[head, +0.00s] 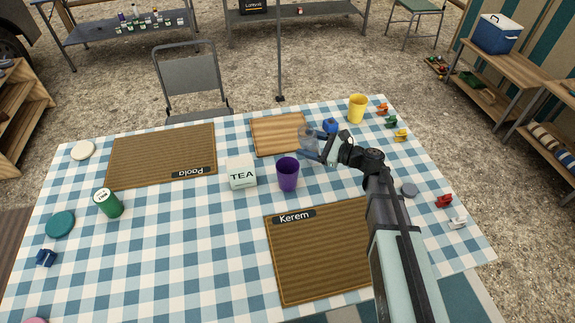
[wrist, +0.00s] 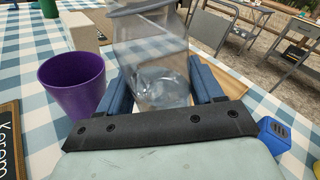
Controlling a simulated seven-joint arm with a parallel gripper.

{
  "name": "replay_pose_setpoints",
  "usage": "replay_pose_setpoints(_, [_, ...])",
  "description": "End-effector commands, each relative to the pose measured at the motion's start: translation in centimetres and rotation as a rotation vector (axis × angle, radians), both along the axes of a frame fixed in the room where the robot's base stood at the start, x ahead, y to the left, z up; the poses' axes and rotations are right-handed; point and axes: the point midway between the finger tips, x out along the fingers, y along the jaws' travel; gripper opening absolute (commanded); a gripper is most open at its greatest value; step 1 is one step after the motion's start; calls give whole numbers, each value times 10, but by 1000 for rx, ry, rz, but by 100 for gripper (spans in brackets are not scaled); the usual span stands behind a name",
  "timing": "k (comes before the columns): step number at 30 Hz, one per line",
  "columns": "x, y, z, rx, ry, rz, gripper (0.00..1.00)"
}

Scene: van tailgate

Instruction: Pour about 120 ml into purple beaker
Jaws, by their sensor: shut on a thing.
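The purple beaker (head: 288,175) stands upright on the checked tablecloth, just above the Kerem mat; it also shows at the left in the wrist view (wrist: 72,86). My gripper (head: 322,152) is shut on a clear transparent vessel (head: 308,141), which sits between the two blue fingers in the wrist view (wrist: 150,58). Clear liquid shows low in the vessel. The vessel is to the upper right of the purple beaker in the head view, apart from it. The vessel's top is cut off in the wrist view, and I cannot tell whether it touches the table.
A white TEA box (head: 242,173) stands left of the beaker. A wooden board (head: 272,137), a blue object (head: 330,126) and a yellow cup (head: 357,108) are near the vessel. The Kerem mat (head: 300,262) and Paola mat (head: 150,155) lie flat. A green can (head: 108,203) stands at left.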

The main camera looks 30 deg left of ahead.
Motion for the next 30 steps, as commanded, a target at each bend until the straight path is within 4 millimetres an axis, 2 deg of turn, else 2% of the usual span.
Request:
replay_pose_setpoints(14, [-12,1,-5,-48,-306,1,23])
replay_pose_setpoints(21, [-9,1,-12,-73,-458,0,23])
replay_pose_setpoints(30, [-2,0,0,-102,-652,0,23])
